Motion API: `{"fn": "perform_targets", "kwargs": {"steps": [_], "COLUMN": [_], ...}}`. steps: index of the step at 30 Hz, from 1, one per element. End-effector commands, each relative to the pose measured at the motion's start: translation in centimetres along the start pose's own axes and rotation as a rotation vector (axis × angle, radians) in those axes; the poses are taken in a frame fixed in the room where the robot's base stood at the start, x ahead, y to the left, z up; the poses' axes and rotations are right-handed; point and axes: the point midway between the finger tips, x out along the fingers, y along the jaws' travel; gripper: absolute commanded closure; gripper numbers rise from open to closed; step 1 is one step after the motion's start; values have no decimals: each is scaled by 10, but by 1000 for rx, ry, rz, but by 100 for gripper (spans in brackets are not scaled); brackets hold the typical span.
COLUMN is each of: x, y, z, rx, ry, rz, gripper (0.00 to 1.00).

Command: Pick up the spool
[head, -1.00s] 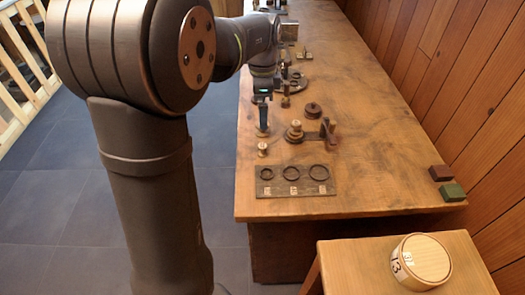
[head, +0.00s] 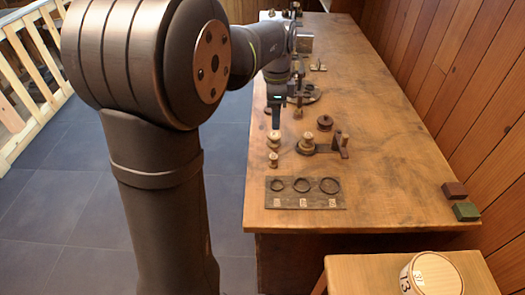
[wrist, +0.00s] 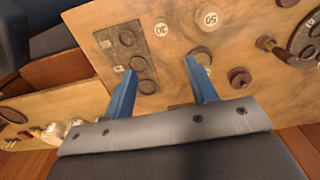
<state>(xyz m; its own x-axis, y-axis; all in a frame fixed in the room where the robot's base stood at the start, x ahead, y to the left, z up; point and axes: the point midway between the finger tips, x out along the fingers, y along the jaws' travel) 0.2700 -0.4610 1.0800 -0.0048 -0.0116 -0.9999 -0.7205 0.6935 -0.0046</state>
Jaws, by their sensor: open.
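Two pale turned spools stand upright near the table's left edge: a larger one (head: 273,140) and a smaller one (head: 273,160) in front of it. From above, the larger top reads 50 (wrist: 207,17) and the smaller reads 30 (wrist: 162,29). Another pale spool (head: 306,143) sits on a dark fixture (head: 325,149); in the wrist view a finger partly covers it. A dark brown spool (head: 325,122) stands behind the fixture. My gripper (head: 276,126) hangs just behind and above the larger spool. In the wrist view its blue fingers (wrist: 161,66) are apart with nothing between them.
A dark board with rings (head: 305,193) lies at the table's front. A round dark stand (head: 306,97) is farther back. Red (head: 454,190) and green (head: 466,211) blocks lie at the right edge. A round lidded box (head: 432,275) stands on a stool. The table's right middle is clear.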

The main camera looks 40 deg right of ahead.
Motion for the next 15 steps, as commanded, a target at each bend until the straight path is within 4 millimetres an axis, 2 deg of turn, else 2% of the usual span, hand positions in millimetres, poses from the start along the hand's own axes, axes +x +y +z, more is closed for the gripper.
{"fn": "perform_targets", "kwargs": {"steps": [2,9,15], "x": [3,19,29], "y": [6,31,40], "z": [8,38,50], "rx": [-74,-499,-696], "ry": [42,268,359], "rz": [-16,-103,-136], "gripper": [48,48,48]}}
